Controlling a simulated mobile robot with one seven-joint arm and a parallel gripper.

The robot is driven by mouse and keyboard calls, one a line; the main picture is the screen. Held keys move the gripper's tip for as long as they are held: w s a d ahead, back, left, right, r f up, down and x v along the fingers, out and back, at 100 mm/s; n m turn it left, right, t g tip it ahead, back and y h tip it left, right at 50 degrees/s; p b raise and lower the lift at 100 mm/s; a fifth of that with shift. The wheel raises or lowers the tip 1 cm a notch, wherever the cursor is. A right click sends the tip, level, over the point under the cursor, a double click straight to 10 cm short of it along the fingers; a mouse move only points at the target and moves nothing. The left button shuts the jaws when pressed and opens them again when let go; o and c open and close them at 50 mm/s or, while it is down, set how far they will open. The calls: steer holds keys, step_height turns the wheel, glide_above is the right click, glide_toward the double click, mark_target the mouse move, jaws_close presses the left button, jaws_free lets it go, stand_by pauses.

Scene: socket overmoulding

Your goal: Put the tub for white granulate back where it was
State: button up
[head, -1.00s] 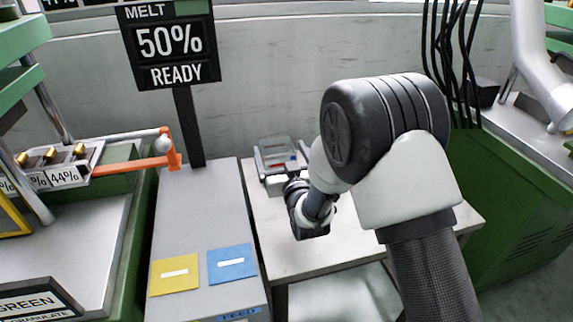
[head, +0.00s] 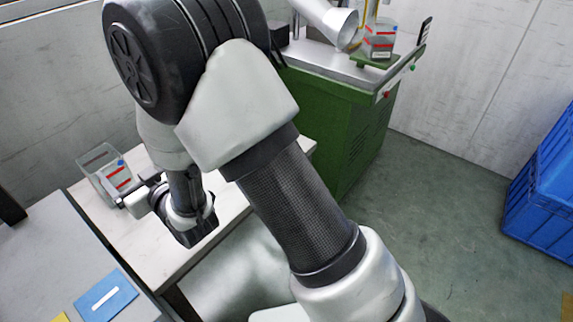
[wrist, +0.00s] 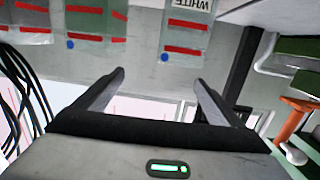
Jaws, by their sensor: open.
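In the wrist view, which is upside down, a clear tub labelled WHITE (wrist: 186,38) with red bands and a blue dot stands beyond my open, empty gripper (wrist: 158,78). It is apart from the fingertips. In the head view, a clear tub (head: 108,178) with red marks and a blue dot stands at the back left of the pale table (head: 160,258). Its label cannot be read there. My gripper (head: 136,190) is low over the table beside this tub, with the fingers partly hidden.
More banded clear tubs (wrist: 95,22) stand in a row beside the WHITE one. Another tub (head: 379,40) is on the green machine (head: 340,120). Blue crates (head: 545,190) stand at right. The floor between is free. A dark post (wrist: 240,68) and orange part (wrist: 298,112) are at right in the wrist view.

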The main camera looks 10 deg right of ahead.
steer(key=w+d+r+m+h, duration=0.25)
steer(key=d+r, duration=0.35)
steer(key=d, duration=0.3)
steer(key=s+d+r+m+g+h, duration=0.1)
steer(key=s+d+r+g+h, duration=0.15)
steer(key=d, duration=0.45)
steer(key=s+d+r+m+g+h, duration=0.1)
steer(key=s+d+r+h, duration=0.15)
steer(key=d, duration=0.55)
steer(key=s+d+r+m+g+h, duration=0.1)
steer(key=s+d+g, duration=0.1)
steer(key=s+d, duration=0.4)
steer(key=s+d+r+m+g+h, duration=0.1)
steer(key=s+d, duration=0.6)
steer(key=s, duration=0.7)
steer(key=shift+s+d+m+g+h, duration=0.15)
steer(key=shift+d+m+g+h, duration=0.25)
steer(key=shift+g, duration=0.35)
steer(key=shift+a, duration=0.1)
